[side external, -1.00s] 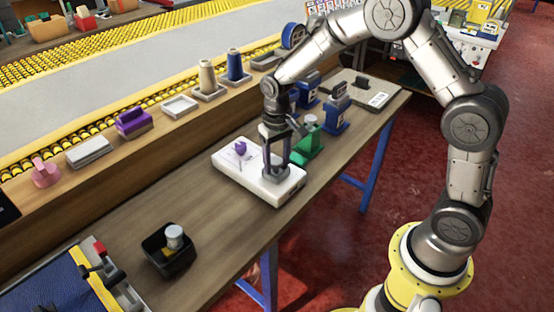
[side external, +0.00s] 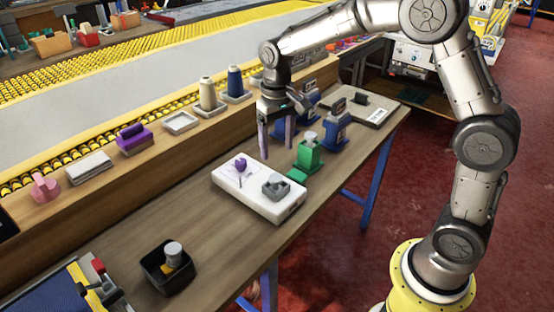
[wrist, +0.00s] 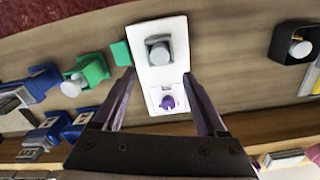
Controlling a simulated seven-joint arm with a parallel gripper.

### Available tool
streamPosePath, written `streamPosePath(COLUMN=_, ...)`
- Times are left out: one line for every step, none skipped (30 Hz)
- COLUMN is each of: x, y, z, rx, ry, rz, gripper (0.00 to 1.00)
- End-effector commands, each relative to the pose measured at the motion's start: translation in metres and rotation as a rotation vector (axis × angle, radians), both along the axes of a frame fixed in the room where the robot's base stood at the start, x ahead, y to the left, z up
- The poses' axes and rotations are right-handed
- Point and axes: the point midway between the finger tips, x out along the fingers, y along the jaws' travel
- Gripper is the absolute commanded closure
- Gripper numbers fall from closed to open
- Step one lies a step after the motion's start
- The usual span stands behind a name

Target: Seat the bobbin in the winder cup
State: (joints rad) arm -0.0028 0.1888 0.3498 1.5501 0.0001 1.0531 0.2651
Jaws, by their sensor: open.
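The white winder (side external: 245,199) lies on the bench with a purple knob (side external: 241,164) and a grey cup (side external: 266,190). In the wrist view the cup (wrist: 149,42) holds a pale grey round bobbin (wrist: 159,55). The bobbin's top shows inside the cup walls; how deep it sits I cannot tell. My gripper (side external: 277,154) is open and empty, raised above the winder and toward its far side. In the wrist view its fingers (wrist: 159,73) stand wide apart with the winder between and beyond them.
A green stand (side external: 309,155) with a grey-topped piece and blue stands (side external: 335,135) are right of the winder. A black bin (side external: 155,266) holding a grey-topped piece is front left. Thread cones (side external: 207,92) stand on the back ledge. Bare bench lies between bin and winder.

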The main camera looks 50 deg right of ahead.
Motion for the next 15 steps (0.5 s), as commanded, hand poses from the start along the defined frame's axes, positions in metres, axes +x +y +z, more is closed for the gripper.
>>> streamPosePath(x=0.001, y=0.000, z=0.006, rx=0.000, ry=-0.003, rz=0.000, gripper=0.25)
streamPosePath(x=0.001, y=0.000, z=0.009, rx=0.000, ry=-0.002, rz=0.000, gripper=0.25)
streamPosePath(x=0.000, y=0.000, z=0.011, rx=0.000, ry=-0.001, rz=0.000, gripper=0.25)
streamPosePath(x=0.000, y=0.000, z=0.013, rx=0.000, ry=-0.001, rz=0.000, gripper=0.25)
streamPosePath(x=0.000, y=0.000, z=0.014, rx=0.000, ry=-0.001, rz=0.000, gripper=0.25)
streamPosePath(x=0.000, y=0.000, z=0.015, rx=0.000, ry=-0.001, rz=0.000, gripper=0.25)
streamPosePath(x=0.000, y=0.000, z=0.016, rx=0.000, ry=-0.001, rz=0.000, gripper=0.25)
streamPosePath(x=0.000, y=0.000, z=0.016, rx=0.000, ry=-0.001, rz=0.000, gripper=0.25)
streamPosePath(x=-0.001, y=0.000, z=0.017, rx=-0.001, ry=-0.002, rz=0.000, gripper=0.25)
streamPosePath(x=-0.002, y=0.000, z=0.019, rx=0.000, ry=-0.005, rz=0.002, gripper=0.25)
streamPosePath(x=-0.004, y=0.000, z=0.021, rx=0.000, ry=-0.010, rz=0.004, gripper=0.25)
streamPosePath(x=-0.008, y=0.000, z=0.026, rx=0.000, ry=-0.021, rz=0.008, gripper=0.25)
streamPosePath(x=-0.013, y=0.000, z=0.032, rx=0.000, ry=-0.031, rz=0.013, gripper=0.25)
streamPosePath(x=-0.019, y=0.000, z=0.038, rx=0.000, ry=-0.043, rz=0.020, gripper=0.25)
streamPosePath(x=-0.029, y=0.000, z=0.048, rx=-0.001, ry=-0.065, rz=0.031, gripper=0.25)
